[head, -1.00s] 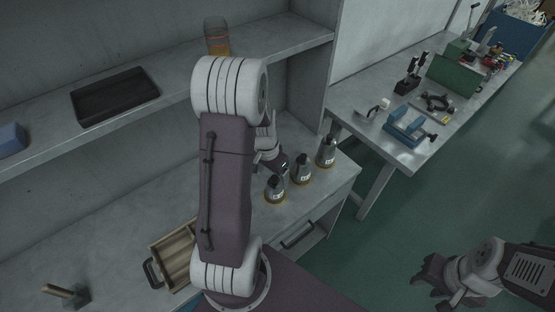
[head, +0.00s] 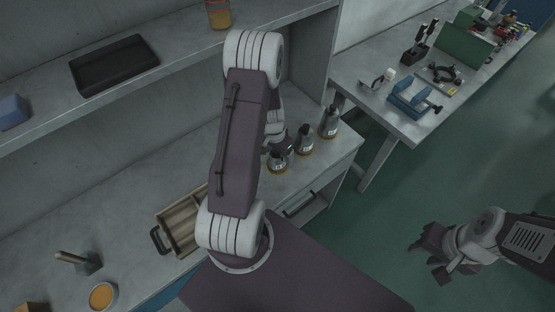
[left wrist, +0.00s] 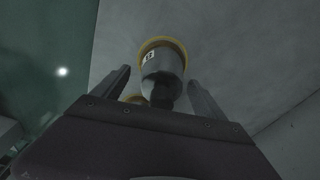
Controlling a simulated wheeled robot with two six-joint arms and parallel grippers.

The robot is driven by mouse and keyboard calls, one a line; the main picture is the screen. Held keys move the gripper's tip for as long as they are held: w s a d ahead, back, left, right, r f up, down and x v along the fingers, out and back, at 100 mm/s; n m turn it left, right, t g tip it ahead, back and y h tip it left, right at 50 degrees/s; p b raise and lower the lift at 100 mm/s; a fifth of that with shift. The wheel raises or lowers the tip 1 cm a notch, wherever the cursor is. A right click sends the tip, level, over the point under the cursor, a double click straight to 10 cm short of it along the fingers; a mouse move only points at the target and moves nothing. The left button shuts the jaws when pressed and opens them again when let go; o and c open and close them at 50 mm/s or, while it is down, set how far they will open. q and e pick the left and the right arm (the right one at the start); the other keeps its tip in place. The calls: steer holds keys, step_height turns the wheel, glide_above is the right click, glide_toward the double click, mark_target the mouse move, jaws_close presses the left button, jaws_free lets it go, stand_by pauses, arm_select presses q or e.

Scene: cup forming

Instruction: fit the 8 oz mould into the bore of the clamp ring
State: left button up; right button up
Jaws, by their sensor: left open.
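Three dark metal moulds with yellow lower rims and small labels stand in a row on the bench: the front one (head: 278,160), the middle one (head: 304,140) and the far one (head: 329,122). I cannot read which is the 8 oz. In the head view my left arm mostly hides that gripper. A black ring-shaped fixture (head: 443,74), perhaps the clamp ring, lies on the far table. My right gripper (head: 430,250) hangs over the floor, its jaw opening unclear.
A wooden tray (head: 160,225), a peg on a base (head: 75,262) and an orange-filled bowl (head: 103,296) are on the bench. A shelf (head: 180,62) overhangs its back. A blue vise (head: 408,98) stands on the far table (head: 375,108); floor separates the tables.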

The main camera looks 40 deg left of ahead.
arm_select(q)
steer(key=shift+a, duration=0.15)
jaws_close()
steer(key=shift+w+r, duration=0.1)
steer(key=shift+r, duration=0.45)
steer(key=r, duration=0.2)
steer(key=d+r, duration=0.1)
steer(key=shift+w+r, duration=0.25)
steer(key=shift+r, duration=0.1)
steer(key=w+d+r, duration=0.6)
steer(key=d, duration=0.2)
steer(key=shift+d+r, duration=0.15)
steer(key=shift+d, duration=0.25)
